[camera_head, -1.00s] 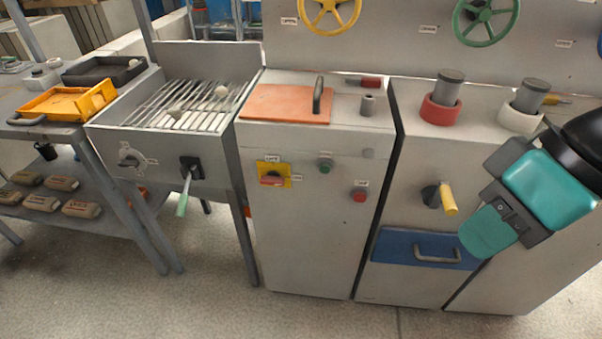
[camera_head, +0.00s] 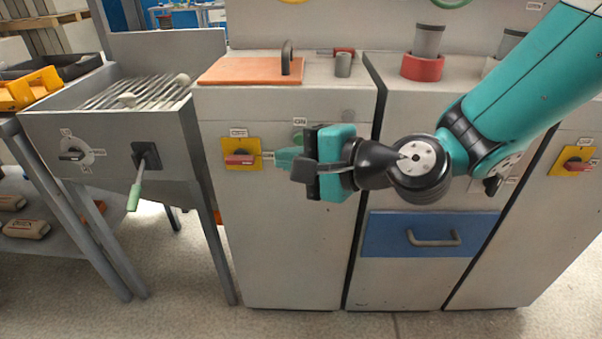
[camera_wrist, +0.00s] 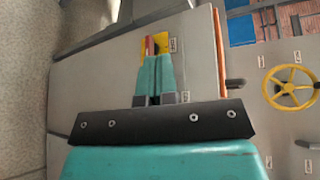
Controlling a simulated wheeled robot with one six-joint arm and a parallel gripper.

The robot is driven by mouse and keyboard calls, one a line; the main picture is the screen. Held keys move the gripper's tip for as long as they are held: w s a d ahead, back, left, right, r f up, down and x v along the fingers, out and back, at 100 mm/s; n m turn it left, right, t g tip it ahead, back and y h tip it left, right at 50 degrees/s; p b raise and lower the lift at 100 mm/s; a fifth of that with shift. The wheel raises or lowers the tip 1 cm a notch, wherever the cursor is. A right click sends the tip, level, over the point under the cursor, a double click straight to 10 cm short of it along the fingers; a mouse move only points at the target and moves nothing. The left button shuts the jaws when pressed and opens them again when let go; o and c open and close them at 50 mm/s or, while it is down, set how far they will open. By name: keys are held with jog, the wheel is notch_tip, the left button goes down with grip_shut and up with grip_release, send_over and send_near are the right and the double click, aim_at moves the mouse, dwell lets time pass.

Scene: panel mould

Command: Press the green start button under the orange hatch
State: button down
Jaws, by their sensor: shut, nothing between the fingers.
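The orange hatch (camera_head: 238,71) lies flat and closed on top of the middle cabinet, with a dark upright handle. In the wrist view its edge shows as a thin orange strip (camera_wrist: 218,50). Of the green start button (camera_head: 298,136), only a small part shows below its label in the head view, because my gripper covers the rest. I cannot make it out in the wrist view. My gripper (camera_head: 272,159) is shut and empty in front of this cabinet front, pointing left. In the wrist view its fingertips (camera_wrist: 154,57) overlap the yellow plate; contact is unclear.
A red switch on a yellow plate (camera_head: 240,146) sits just left of my fingertips. A green-handled lever (camera_head: 135,194) sticks out from the grill unit at left. A blue drawer (camera_head: 383,243) with a handle is at lower right. The red button is hidden behind my gripper.

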aim_at(300, 139)
jog(key=w+d+f+m+t+h+b, duration=0.1)
jog(key=w+f+m+t+b, duration=0.1)
jog(key=w+f+m+t, duration=0.2)
notch_tip(300, 139, down, 3)
jog(key=w+m, duration=0.1)
jog(key=m, duration=0.3)
jog(key=shift+t+b, duration=0.3)
jog(key=shift+b, duration=0.1)
jog(key=w+p, duration=0.5)
jog(key=w, duration=0.3)
jog(key=shift+w+d, duration=0.2)
jog(key=shift+w, duration=0.15)
jog(key=shift+f, duration=0.1)
jog(key=shift+w, duration=0.1)
dwell(0.9)
jog(key=shift+w+p, duration=0.35)
